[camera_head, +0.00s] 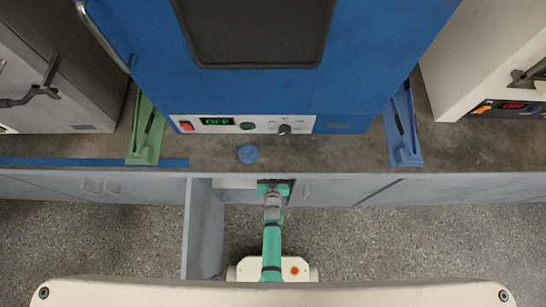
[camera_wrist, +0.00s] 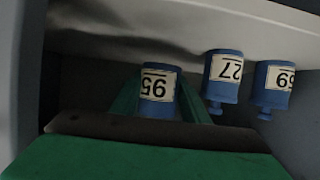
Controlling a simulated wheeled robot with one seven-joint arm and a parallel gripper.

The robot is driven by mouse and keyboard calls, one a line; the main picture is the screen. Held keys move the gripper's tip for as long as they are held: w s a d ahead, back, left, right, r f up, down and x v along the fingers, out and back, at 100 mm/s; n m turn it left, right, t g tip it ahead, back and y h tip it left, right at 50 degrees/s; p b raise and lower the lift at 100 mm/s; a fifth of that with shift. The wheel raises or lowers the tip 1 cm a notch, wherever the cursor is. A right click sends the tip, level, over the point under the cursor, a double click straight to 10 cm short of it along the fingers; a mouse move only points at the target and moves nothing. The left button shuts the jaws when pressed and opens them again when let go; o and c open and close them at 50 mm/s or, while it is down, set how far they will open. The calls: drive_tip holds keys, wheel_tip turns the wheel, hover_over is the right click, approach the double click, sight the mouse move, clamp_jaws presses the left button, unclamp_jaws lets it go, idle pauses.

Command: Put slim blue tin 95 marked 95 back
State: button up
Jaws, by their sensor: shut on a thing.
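The slim blue tin 95 (camera_wrist: 157,105) has a white label reading 95, which shows upside down in the wrist view. My gripper (camera_wrist: 160,108) has its green fingers on either side of the tin and is shut on it. The tin is inside a cupboard with a pale surface (camera_wrist: 180,38), in line with two other blue tins. In the head view my gripper (camera_head: 274,186) reaches into the open cupboard below the counter. The tin is hidden there.
Blue tins marked 27 (camera_wrist: 223,76) and 59 or 69 (camera_wrist: 272,88) are right of tin 95. The open cupboard door (camera_head: 203,230) stands left of my arm. A blue round object (camera_head: 248,154) and a green holder (camera_head: 146,130) are on the counter (camera_head: 320,152).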

drive_tip(key=shift+w, duration=0.6)
drive_tip(key=shift+w+f, duration=0.15)
drive_tip(key=shift+f, duration=0.5)
drive_tip(key=shift+w+f, duration=0.15)
drive_tip(key=shift+f, duration=0.95)
drive_tip(key=o, duration=1.1)
drive_tip(key=shift+f, duration=0.15)
